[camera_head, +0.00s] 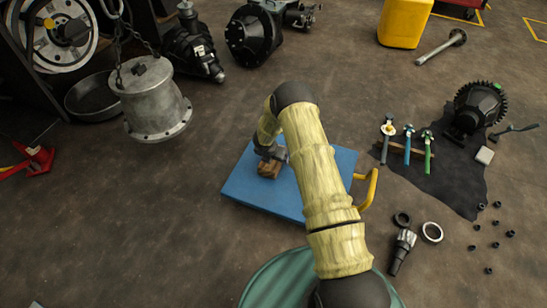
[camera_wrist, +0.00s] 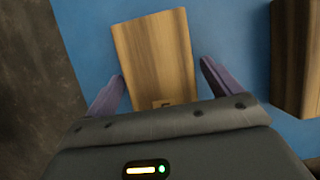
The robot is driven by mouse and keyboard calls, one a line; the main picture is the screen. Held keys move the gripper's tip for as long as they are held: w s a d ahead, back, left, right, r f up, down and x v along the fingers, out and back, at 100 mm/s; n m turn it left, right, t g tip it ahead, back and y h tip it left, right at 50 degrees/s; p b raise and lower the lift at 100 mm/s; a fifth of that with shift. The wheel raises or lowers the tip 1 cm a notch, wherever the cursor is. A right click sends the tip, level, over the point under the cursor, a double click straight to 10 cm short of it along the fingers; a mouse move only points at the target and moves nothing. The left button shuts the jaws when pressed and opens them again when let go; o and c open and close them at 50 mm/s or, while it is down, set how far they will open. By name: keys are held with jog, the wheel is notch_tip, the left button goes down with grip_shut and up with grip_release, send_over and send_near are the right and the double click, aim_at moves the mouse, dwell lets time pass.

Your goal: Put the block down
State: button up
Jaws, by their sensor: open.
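A wooden block (camera_wrist: 155,55) with light and dark grain lies on a blue surface (camera_wrist: 90,18) in the wrist view. A small mark shows on its near end. My gripper (camera_wrist: 162,72) is open, with one finger on each side of the block and a visible gap on the right side. A second, darker wooden block (camera_wrist: 297,60) stands to the right, cut off by the picture's edge. In the head view, brown wood (camera_head: 268,170) shows under my gripper (camera_head: 268,155) on the blue top (camera_head: 245,190). My arm hides part of that top.
A yellow handle (camera_head: 368,190) stands at the blue top's right side. A metal bucket-like part (camera_head: 152,100) hangs on chains at left. Tools (camera_head: 407,143) and a gear part (camera_head: 478,108) lie by a dark mat (camera_head: 440,180) at right.

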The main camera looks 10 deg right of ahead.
jog(key=p+v, duration=0.5)
jog(key=v, duration=0.7)
jog(key=shift+d, duration=0.1)
jog(key=s+d+r+m+g, duration=0.1)
jog(key=s+d+r+m, duration=0.1)
jog(key=s+r+m, duration=0.45)
jog(key=s+d+r+m, duration=0.1)
jog(key=s+r+m, duration=0.3)
jog(key=r+m, duration=0.5)
jog(key=s+r+m+y, duration=0.1)
jog(key=s+r+m, duration=0.5)
jog(key=s+m, duration=0.1)
jog(key=s+r+m+y, duration=0.1)
jog(key=s+r+m, duration=0.5)
jog(key=s, duration=0.4)
jog(key=shift+a+m+y, duration=0.15)
jog(key=shift+m+y, duration=0.15)
jog(key=shift+m, duration=0.05)
jog(key=shift+r, duration=0.1)
